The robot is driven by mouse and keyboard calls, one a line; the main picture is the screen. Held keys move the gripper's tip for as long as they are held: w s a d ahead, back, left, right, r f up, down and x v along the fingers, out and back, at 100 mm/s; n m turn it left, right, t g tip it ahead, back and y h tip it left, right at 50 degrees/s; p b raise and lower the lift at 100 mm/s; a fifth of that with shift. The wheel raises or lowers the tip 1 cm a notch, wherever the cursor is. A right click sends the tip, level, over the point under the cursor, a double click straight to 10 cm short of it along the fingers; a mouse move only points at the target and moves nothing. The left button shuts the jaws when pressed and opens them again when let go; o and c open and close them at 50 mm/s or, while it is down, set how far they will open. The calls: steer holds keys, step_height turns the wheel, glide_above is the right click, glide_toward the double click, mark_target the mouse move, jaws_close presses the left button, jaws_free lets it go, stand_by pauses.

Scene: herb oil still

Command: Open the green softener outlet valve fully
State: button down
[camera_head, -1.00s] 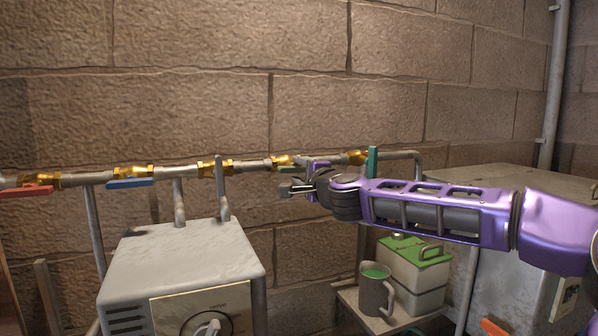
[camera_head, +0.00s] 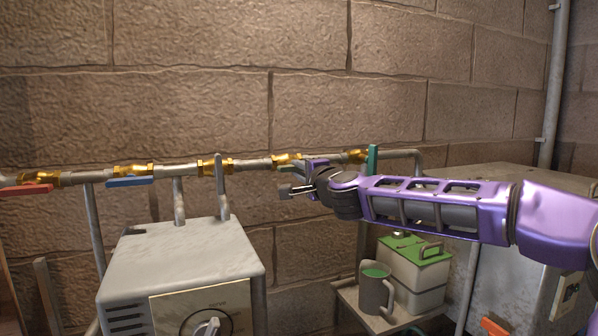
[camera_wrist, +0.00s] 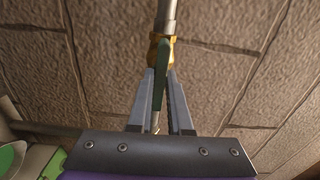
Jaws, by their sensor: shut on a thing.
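In the wrist view, a thin green lever (camera_wrist: 164,75) lies between the two grey fingers of my gripper (camera_wrist: 161,76). The fingers are shut on it, just below a brass valve body (camera_wrist: 160,50) on the pipe. The lever looks roughly in line with the pipe there, though its exact angle is hard to judge. In the head view, my gripper (camera_head: 300,168) is at the pipe beside this brass valve (camera_head: 287,160), and the held lever is hidden. Another upright green lever (camera_head: 373,160) stands at a brass valve farther right, clear of my gripper.
A red lever (camera_head: 28,190) and a blue lever (camera_head: 130,182) are on the same pipe to the left. A grey box with a dial (camera_head: 190,258) stands below. A mug (camera_head: 375,290) and a green-lidded container (camera_head: 415,275) sit on a low shelf under my arm.

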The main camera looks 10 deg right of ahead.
steer(key=c, duration=0.8)
jaws_free()
steer(key=shift+c, duration=0.2)
steer(key=s+d+p, duration=0.1)
steer(key=s+d, duration=0.2)
steer(key=s, duration=1.4)
steer(key=shift+d, duration=0.15)
